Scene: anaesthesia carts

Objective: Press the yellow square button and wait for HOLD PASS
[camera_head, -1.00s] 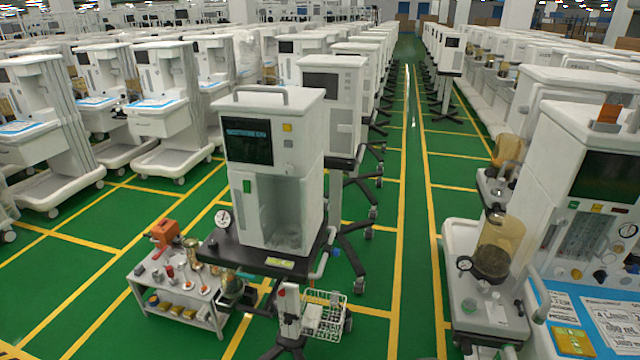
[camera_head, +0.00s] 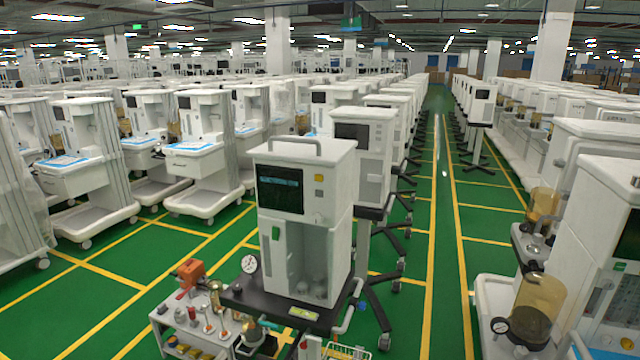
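The yellow square button (camera_head: 319,178) is on the front of a white anaesthesia cart (camera_head: 330,215), at the upper right of its face. A dark display (camera_head: 280,190) with a line of blue text too small to read sits to the left of the button. Neither of my grippers shows in the head view.
A small trolley (camera_head: 165,318) with an orange device and fittings stands left of the cart. A pressure gauge (camera_head: 249,264) stands at the cart's left edge. More white machines line both sides. A green aisle (camera_head: 447,230) with yellow lines runs to the right.

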